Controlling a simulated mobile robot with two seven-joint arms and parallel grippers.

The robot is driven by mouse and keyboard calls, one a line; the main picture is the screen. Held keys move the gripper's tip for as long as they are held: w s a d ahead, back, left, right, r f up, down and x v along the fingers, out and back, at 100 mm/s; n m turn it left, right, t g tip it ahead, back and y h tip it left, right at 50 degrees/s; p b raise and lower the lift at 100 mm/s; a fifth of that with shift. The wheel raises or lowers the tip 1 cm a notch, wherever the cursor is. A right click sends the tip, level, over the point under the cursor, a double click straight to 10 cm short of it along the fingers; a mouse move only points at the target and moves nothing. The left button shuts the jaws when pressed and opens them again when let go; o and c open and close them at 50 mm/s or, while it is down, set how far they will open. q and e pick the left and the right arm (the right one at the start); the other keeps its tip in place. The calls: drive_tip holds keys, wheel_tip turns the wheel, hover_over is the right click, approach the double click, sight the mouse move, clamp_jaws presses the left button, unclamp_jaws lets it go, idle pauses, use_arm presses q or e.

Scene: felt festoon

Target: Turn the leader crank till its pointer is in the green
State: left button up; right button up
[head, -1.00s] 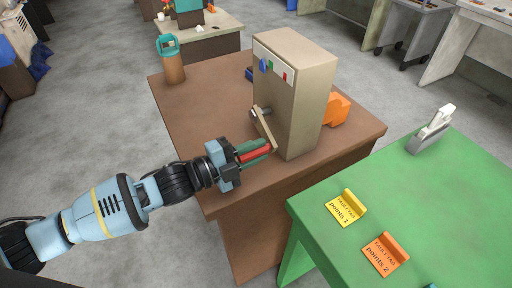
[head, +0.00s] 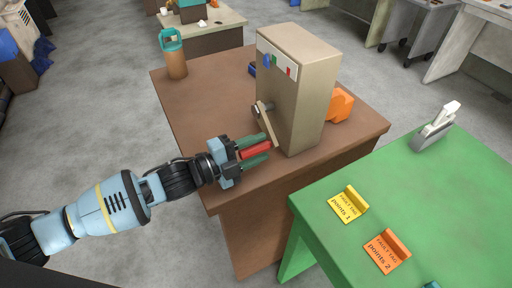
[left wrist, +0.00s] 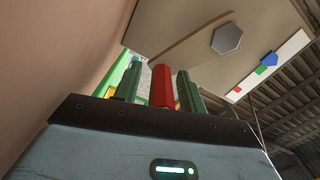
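The tan leader box (head: 302,105) stands on the brown table. Its front has a crank arm (head: 267,124), a hex hub (left wrist: 227,38) and a red handle (head: 256,150). The scale plate (head: 280,57) carries a blue pointer (head: 266,61), a green mark (head: 274,60) and a red mark (head: 289,71). The pointer is just left of the green in the head view; the left wrist view also shows the pointer (left wrist: 270,59) beside the green (left wrist: 261,70). My left gripper (head: 257,148) has its fingers either side of the handle (left wrist: 162,86), with visible gaps. My right gripper is out of view.
The brown table (head: 190,115) has a teal-topped bottle (head: 174,55) at its back left. An orange object (head: 341,105) is right of the box. The green table (head: 440,210) at right holds yellow (head: 347,204) and orange (head: 388,252) fault tags and a grey-white device (head: 436,128).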

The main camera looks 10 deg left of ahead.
use_arm(q)
drive_tip(key=shift+r, duration=0.1)
drive_tip(key=v, duration=0.7)
drive_tip(key=shift+s+a, duration=0.25)
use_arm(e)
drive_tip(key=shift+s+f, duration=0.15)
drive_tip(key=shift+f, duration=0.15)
use_arm(q)
drive_tip(key=shift+c, duration=0.3)
